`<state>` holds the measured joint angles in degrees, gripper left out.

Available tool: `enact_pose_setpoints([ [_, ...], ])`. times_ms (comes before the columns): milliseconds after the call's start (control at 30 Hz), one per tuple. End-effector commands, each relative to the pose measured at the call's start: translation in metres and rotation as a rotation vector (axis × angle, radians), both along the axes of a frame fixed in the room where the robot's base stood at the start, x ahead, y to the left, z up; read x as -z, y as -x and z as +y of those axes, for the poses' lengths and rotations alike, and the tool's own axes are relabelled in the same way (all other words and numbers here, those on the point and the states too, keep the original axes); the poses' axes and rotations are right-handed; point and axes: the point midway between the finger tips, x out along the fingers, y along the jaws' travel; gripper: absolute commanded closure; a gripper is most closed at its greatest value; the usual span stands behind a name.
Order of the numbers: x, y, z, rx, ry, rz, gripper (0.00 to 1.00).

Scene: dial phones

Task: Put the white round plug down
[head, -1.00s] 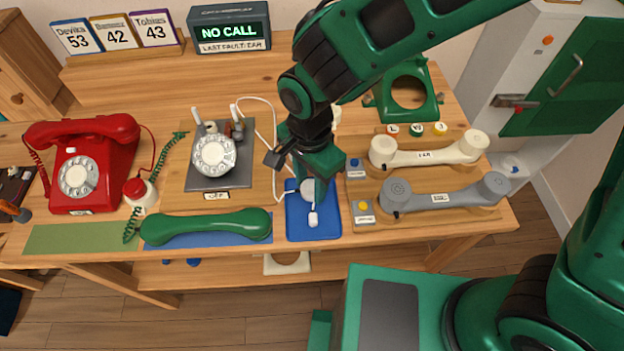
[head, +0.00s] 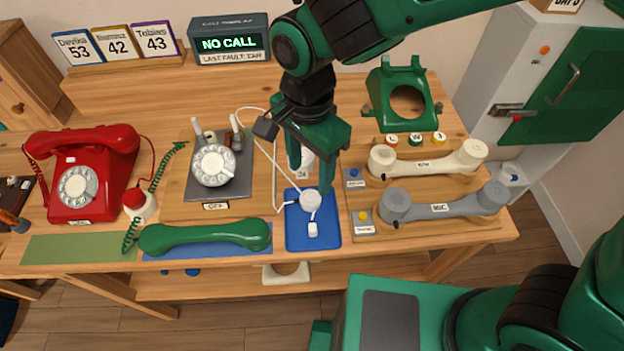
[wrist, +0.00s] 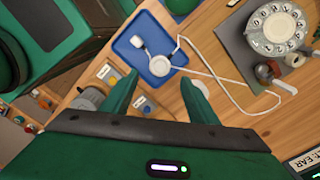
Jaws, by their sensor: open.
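The white round plug (head: 311,200) lies on the blue mat (head: 297,241), near its middle. It also shows in the wrist view (wrist: 160,66), with a white cord running off to the right. A small white square plug (head: 312,229) lies on the same mat, nearer the front edge. My gripper (head: 311,178) is open and empty, above and slightly behind the round plug. In the wrist view the round plug shows beyond the gap between my fingers (wrist: 158,80), apart from them.
A white object (head: 303,158) stands behind my gripper, partly hidden. The green handset (head: 205,236) lies left of the mat. The grey handset (head: 445,207) and cream handset (head: 428,162) rest on a wooden board at right. The dial unit (head: 213,166) stands behind left.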

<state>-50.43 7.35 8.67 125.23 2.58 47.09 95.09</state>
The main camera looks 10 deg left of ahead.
Motion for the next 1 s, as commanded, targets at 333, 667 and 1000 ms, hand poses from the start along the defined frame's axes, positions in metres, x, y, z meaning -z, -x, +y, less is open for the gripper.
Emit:
enact_pose_setpoints([
  [333,-0.034,0.000,0.000,0.000,-0.001,-0.001,0.46],
  [667,-0.036,-0.007,-0.009,0.004,0.002,-0.003,0.46],
  [1000,-0.058,-0.075,-0.174,-0.008,0.035,-0.026,0.46],
])
